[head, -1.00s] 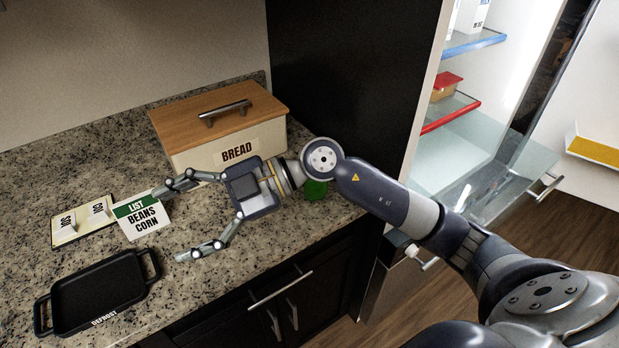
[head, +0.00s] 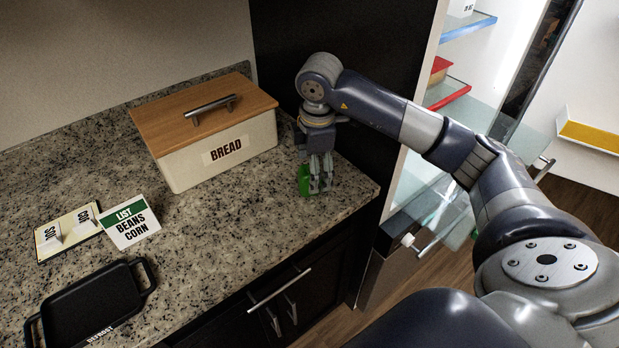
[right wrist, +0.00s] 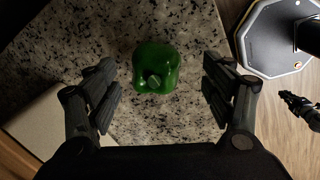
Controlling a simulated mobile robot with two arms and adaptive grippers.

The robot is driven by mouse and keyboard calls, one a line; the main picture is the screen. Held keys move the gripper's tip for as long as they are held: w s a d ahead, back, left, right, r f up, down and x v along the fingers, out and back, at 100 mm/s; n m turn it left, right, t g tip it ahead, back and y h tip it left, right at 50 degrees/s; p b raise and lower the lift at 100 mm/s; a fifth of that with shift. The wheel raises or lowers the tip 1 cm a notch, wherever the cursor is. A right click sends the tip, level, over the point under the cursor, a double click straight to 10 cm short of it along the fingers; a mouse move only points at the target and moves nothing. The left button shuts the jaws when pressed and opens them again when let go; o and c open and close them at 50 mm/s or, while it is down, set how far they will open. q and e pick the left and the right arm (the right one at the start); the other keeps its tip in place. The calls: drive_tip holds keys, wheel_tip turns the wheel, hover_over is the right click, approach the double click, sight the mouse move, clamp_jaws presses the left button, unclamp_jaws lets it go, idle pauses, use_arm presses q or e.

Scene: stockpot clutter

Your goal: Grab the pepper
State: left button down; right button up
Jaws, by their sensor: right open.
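The green pepper (head: 304,181) stands on the granite counter, right of the bread box and near the counter's right end. In the head view my right gripper (head: 319,190) points down over it and partly hides it. In the right wrist view the pepper (right wrist: 156,67) shows stem toward the camera, centred between the two fingers and a little beyond them. The right gripper (right wrist: 160,85) is open, with clear gaps between each finger and the pepper. My left gripper is not in the head view.
The bread box (head: 215,150) with a wooden lid stands just left of the pepper. A list card (head: 131,222), a small card tray (head: 68,235) and a black defrost tray (head: 90,303) lie further left. A dark cabinet side and the open fridge (head: 440,150) are at right.

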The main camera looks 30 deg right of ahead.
drive_tip(key=f+p, duration=0.1)
drive_tip(key=f, duration=0.1)
drive_tip(key=w+f+p, duration=0.1)
drive_tip(key=f, duration=0.2)
drive_tip(key=shift+w+a+f, duration=0.1)
drive_tip(key=shift+w+f, duration=0.1)
drive_tip(key=shift+f, duration=0.3)
drive_tip(key=c, duration=1.2)
